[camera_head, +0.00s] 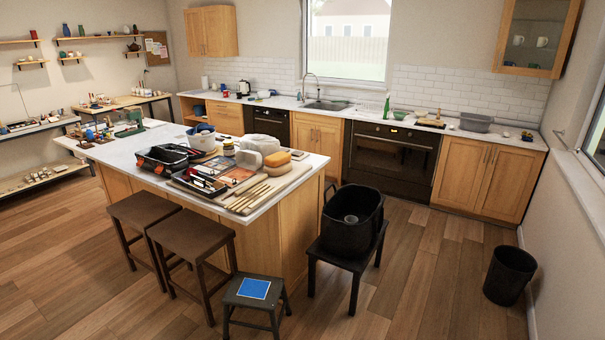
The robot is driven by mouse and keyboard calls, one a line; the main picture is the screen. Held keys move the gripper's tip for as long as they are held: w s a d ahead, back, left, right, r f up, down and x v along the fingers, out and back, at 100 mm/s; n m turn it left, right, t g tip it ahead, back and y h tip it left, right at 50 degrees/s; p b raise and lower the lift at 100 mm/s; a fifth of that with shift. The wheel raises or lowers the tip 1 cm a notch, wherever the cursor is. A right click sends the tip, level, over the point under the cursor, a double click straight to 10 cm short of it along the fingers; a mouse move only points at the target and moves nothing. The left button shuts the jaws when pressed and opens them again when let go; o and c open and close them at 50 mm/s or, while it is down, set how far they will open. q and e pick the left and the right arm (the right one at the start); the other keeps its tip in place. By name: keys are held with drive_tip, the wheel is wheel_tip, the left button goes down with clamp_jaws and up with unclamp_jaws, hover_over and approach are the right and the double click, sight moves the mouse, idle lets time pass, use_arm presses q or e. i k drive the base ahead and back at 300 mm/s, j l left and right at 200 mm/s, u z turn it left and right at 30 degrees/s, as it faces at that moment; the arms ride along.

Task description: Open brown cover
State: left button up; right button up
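I cannot tell for sure which thing is the brown cover. Brown wooden doors are on the wall cabinet (211,32) at the upper left, the glass-front cabinet (537,38) at the upper right, and the base cabinets (490,178) under the counter. All these doors look closed. A small orange-brown rounded piece (277,159) lies among tools on the island (313,168). Neither of my grippers is in view.
Pottery tools crowd the island's near end. Two brown stools (193,241), a small stool with a blue patch (254,289), a dark stand with a black tub (352,222) and a black bin (509,275) are obstacles. Wooden floor is open at the lower left and right.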

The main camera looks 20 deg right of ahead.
sight(233, 176)
drive_tip(key=i+z, duration=0.1)
drive_tip(key=z, duration=0.8)
drive_tip(key=i+j+z, duration=0.4)
drive_tip(key=j, duration=0.15)
drive_tip(key=i+j+z, duration=0.2)
drive_tip(key=j+z, duration=0.2)
drive_tip(key=j, duration=0.2)
drive_tip(key=i+j+z, duration=0.2)
drive_tip(key=j, duration=0.15)
